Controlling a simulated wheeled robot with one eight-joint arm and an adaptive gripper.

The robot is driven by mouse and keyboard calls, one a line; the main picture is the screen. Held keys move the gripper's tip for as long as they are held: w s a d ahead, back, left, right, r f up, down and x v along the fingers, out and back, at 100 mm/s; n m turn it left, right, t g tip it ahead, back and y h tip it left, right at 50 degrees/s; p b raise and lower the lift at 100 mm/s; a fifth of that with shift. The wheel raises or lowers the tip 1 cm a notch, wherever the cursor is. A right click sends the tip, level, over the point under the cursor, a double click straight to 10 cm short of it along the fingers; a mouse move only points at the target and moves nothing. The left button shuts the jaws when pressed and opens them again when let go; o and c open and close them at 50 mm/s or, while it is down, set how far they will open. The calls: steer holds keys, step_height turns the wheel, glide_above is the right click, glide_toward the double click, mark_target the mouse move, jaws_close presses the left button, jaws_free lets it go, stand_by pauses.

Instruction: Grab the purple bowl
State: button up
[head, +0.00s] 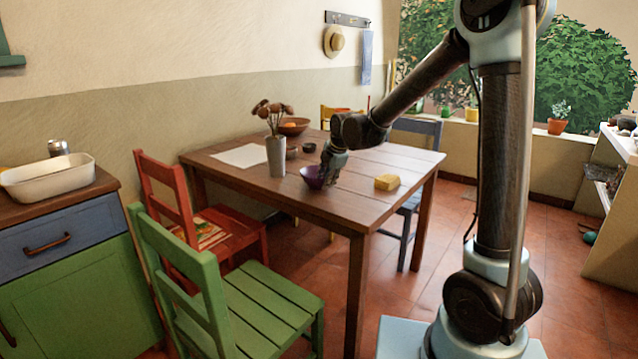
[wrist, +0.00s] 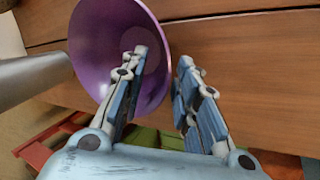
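The purple bowl (head: 313,177) sits on the wooden table near its front edge. In the wrist view the bowl (wrist: 95,45) fills the upper left, its inside facing the camera. My gripper (head: 331,178) is at the bowl's right side in the head view. In the wrist view my gripper (wrist: 162,60) is open, with a gap between the fingers. The left finger overlaps the bowl's inside and the right finger is outside, over the table, so the right part of the rim lies between them. I cannot tell whether either finger touches the bowl.
A grey vase (head: 276,157) with dried flowers stands left of the bowl and shows close by in the wrist view (wrist: 30,80). A yellow block (head: 387,182) lies to the right. Small dark bowls (head: 309,147) and a brown bowl (head: 293,126) stand behind. Green (head: 240,300) and red (head: 215,225) chairs flank the table.

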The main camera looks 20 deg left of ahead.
steer(key=shift+c, duration=0.5)
jaws_close()
